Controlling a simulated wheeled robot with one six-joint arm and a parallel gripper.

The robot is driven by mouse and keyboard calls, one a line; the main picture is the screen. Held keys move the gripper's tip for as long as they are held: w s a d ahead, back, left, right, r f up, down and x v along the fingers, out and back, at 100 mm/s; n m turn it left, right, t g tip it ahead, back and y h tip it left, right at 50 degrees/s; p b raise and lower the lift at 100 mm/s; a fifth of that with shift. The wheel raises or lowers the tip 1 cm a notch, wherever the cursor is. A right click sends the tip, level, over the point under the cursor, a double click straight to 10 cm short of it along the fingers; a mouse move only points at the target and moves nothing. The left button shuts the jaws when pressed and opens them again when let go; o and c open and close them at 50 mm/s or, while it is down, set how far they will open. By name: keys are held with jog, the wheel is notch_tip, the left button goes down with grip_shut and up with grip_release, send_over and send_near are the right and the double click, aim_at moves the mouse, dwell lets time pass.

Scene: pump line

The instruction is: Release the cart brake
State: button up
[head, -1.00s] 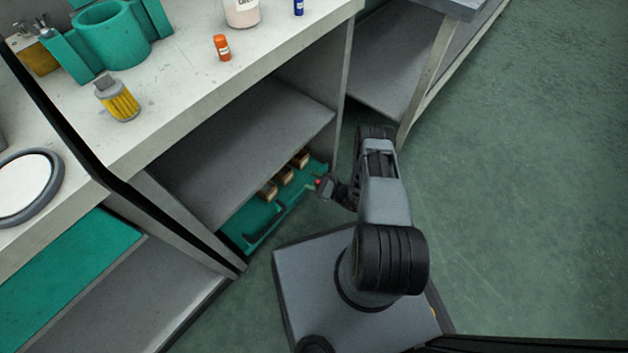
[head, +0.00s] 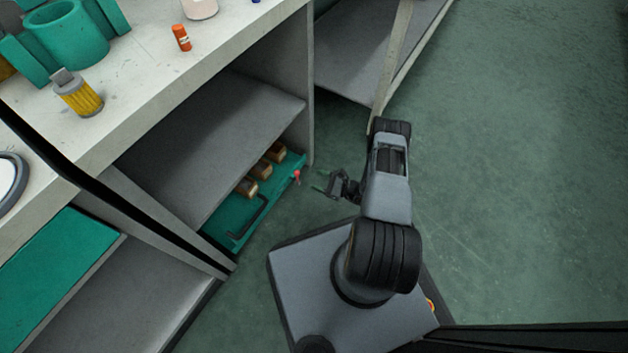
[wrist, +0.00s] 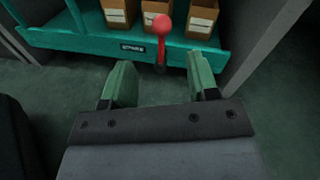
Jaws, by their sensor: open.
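The cart (head: 212,228) is a low teal tray on the floor under the bench shelf, with a black bar handle (head: 262,217). The brake lever has a red ball knob (head: 297,173) at the cart's front right. In the wrist view the red knob (wrist: 162,22) tops a short stem that runs down to a dark pivot at the cart's front edge, beside a small dark label (wrist: 132,47). My gripper (head: 322,187) is open and empty, to the right of the knob and apart from it. In the wrist view its green fingers (wrist: 162,80) spread below the lever, with nothing between them.
Several tan boxes (head: 261,170) stand in the cart. The bench's grey upright (head: 309,90) is close by the cart's right end. A yellow-and-grey filter (head: 78,93) and an orange bottle (head: 181,38) stand on the bench top. The green floor (head: 530,200) at right is clear.

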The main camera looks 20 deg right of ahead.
jog(key=shift+v, duration=1.25)
jog(key=shift+d, duration=0.1)
jog(key=shift+r, duration=0.1)
jog(key=a+r+n+g+p, duration=0.2)
jog(key=r+n+g+p, duration=0.3)
jog(key=r, duration=0.9)
jog(key=a+r+n+g+h+p, duration=0.1)
jog(key=a+r+n+g+p, duration=0.2)
jog(key=r+p, duration=0.75)
jog(key=a+r+n+g+p, duration=0.15)
jog(key=r+n+g, duration=0.3)
jog(key=r, duration=1.35)
jog(key=s+r+n+t+h+p, duration=0.1)
jog(key=s+r+n+h+p, duration=0.2)
jog(key=r+p, duration=0.4)
jog(key=s+r+n+t+h+p, duration=0.2)
jog(key=s+r+n+h+p, duration=0.2)
jog(key=r, duration=1.5)
jog(key=s+r+n+t+h+p, duration=0.1)
jog(key=s+r+n+h+p, duration=0.3)
jog(key=r+p, duration=0.7)
notch_tip(320, 180, up, 2)
jog(key=shift+s+r+h, duration=0.25)
jog(key=shift+s+h, duration=0.25)
jog(key=shift+s, duration=0.55)
jog(key=shift+s+r+t, duration=0.15)
jog(key=shift+r+t, duration=0.1)
jog(key=shift+t, duration=0.1)
